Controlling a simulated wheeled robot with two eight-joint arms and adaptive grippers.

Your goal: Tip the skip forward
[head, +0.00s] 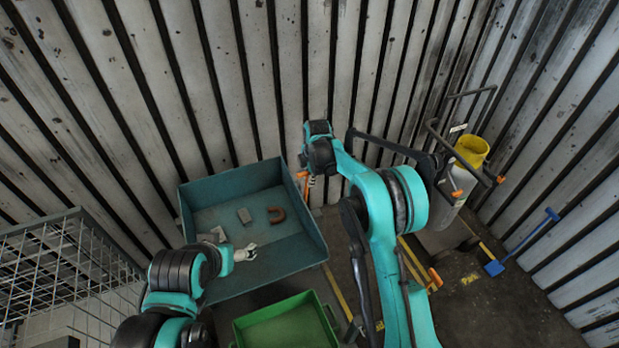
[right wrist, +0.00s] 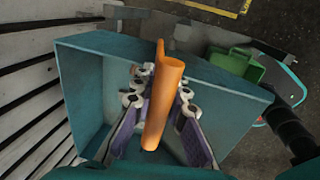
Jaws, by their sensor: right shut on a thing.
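The skip (head: 290,268) is a teal open-topped bin in the middle of the head view.
A green tub (head: 285,325) stands in front of the skip. A wire mesh cage (head: 60,265) is at the left. A yellow bucket (head: 471,150), dark bars and a blue-handled tool (head: 525,240) are at the right. Ribbed walls close in behind. Some dark floor at the lower right is clear.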

